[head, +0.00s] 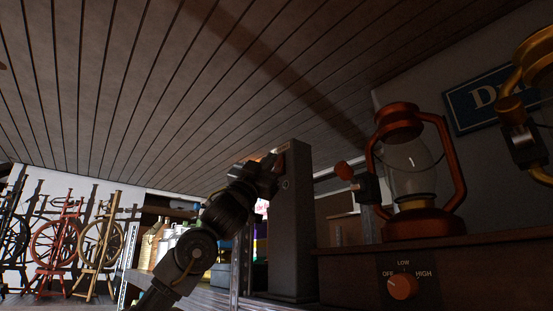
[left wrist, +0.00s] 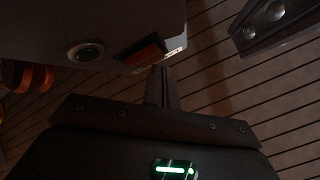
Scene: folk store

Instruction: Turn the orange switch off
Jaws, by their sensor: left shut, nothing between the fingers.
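A tall grey box (head: 292,225) stands left of the lantern. An orange switch (left wrist: 145,53) is on this box in the left wrist view, near the box's edge. A small orange patch (head: 282,149) near the top of the box in the head view appears to be the same switch. My left gripper (head: 276,162) is raised at the upper left side of the box. Its fingers (left wrist: 163,88) are shut and empty, and their tips are close to the switch's right end. I cannot tell whether they touch it. My right gripper is not clearly in view.
A copper lantern (head: 412,175) stands on a brown cabinet with an orange OFF-LOW-HIGH dial (head: 403,286). A round button (left wrist: 85,52) is left of the switch. A brass object (head: 535,110) is at the far right. Spinning wheels (head: 55,242) stand at far left.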

